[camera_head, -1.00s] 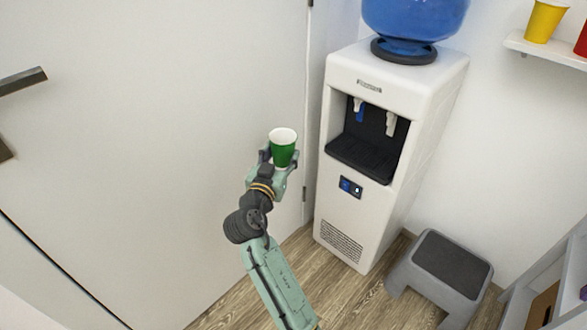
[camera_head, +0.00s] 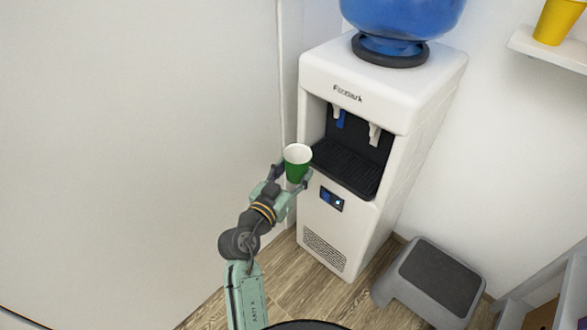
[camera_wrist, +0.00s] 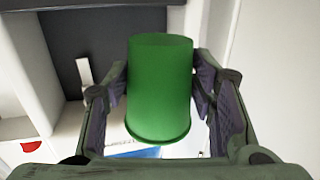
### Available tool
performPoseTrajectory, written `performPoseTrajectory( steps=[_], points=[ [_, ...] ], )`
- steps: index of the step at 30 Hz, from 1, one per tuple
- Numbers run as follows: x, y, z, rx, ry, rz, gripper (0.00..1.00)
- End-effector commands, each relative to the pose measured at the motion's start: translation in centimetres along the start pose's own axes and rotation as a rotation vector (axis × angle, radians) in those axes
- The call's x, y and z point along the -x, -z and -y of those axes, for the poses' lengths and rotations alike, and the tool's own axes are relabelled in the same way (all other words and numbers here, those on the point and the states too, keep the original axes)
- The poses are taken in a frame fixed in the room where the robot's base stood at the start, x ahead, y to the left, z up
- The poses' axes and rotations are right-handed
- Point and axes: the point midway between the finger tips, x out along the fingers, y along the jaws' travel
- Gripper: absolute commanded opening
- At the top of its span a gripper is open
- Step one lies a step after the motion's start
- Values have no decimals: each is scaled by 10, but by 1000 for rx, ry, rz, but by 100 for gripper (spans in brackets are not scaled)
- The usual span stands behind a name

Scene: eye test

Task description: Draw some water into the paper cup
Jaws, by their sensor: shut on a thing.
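A green paper cup (camera_head: 297,168) with a white inside is upright in my gripper (camera_head: 291,176). My gripper is shut on its sides. The wrist view shows the green cup (camera_wrist: 160,85) between the two fingers (camera_wrist: 160,92). The white water dispenser (camera_head: 345,225) stands right of the cup, with a blue bottle (camera_head: 400,15) on top. Its recess has a blue-levered tap (camera_head: 340,118) and a white tap (camera_head: 374,134) above a black drip tray (camera_head: 345,168). The cup is just left of and in front of the tray, below tap height. The cup's contents cannot be made out.
A grey step stool (camera_head: 435,280) stands on the floor right of the dispenser. A wall shelf (camera_head: 550,47) at the upper right holds a yellow cup (camera_head: 558,20). A white wall or door (camera_head: 140,140) fills the left side. A grey shelf unit (camera_head: 570,285) is at the lower right.

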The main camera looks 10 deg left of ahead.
Motion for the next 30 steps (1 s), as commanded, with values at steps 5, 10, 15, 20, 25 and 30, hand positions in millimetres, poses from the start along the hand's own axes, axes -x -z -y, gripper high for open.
performPoseTrajectory(
  steps=[5,10,15,20,25,30],
  points=[
    [0,0,0,0,0,0,39],
    [-1,0,0,0,0,0,39],
    [-10,3,-3,1,-2,0,39],
    [-28,5,-8,2,-3,-1,39],
    [-48,6,-13,2,-2,-1,39],
    [-68,6,-18,2,-2,0,39]
  ],
)
